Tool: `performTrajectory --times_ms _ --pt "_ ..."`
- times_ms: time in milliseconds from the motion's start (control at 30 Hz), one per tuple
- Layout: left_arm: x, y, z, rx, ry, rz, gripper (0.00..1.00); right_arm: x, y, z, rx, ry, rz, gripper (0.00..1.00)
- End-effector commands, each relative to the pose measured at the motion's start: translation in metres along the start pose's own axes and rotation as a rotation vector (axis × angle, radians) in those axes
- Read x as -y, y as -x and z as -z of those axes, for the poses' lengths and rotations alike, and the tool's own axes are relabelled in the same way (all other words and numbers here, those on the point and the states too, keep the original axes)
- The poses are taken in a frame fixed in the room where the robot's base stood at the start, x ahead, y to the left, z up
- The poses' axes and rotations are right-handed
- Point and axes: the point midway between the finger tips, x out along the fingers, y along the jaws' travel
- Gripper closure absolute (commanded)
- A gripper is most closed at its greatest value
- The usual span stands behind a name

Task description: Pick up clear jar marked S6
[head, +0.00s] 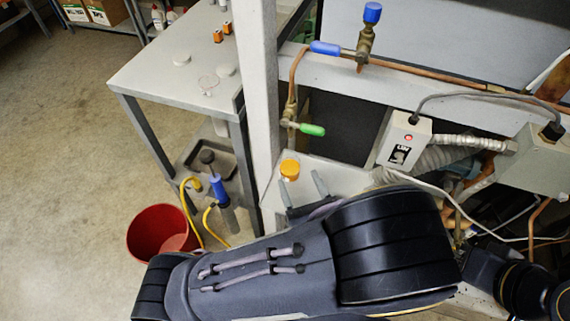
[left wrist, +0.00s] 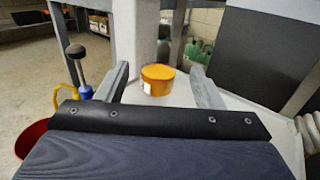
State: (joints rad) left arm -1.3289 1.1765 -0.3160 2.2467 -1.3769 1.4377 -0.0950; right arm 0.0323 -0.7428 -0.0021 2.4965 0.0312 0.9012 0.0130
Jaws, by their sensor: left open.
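A small jar with an orange-yellow lid (head: 290,169) stands upright on a pale ledge beside the white post. In the left wrist view this jar (left wrist: 158,80) has a whitish label patch on its lower left, too small to read, so I cannot tell whether it is marked S6. My left gripper (head: 302,184) is open, its two grey fingers pointing toward the jar. In the left wrist view the jar appears between the fingertips (left wrist: 159,70), beyond them, with no contact visible. A clear, shallow round item (head: 208,82) lies on the grey table; no marking is readable. My right gripper is out of view.
The white post (head: 258,90) rises just left of the jar. A grey box with a red light (head: 404,140), hoses and a green-handled valve (head: 310,129) crowd the right and back. A red bucket (head: 160,232) and pump stand on the floor at left.

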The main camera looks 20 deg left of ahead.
Motion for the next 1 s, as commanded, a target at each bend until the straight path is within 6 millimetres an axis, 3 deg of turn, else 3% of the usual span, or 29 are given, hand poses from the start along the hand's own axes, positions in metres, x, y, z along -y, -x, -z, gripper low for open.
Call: performTrajectory --times_ms 433,733,1000 --pt "0.0 -0.06 -0.003 -0.004 0.001 -0.008 0.39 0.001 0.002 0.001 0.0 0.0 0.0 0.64" --pt "0.0 -0.066 -0.003 -0.004 0.001 -0.005 0.39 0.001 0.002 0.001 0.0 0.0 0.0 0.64" --pt "0.0 -0.066 -0.003 -0.004 0.001 -0.005 0.72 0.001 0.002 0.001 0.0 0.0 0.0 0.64"
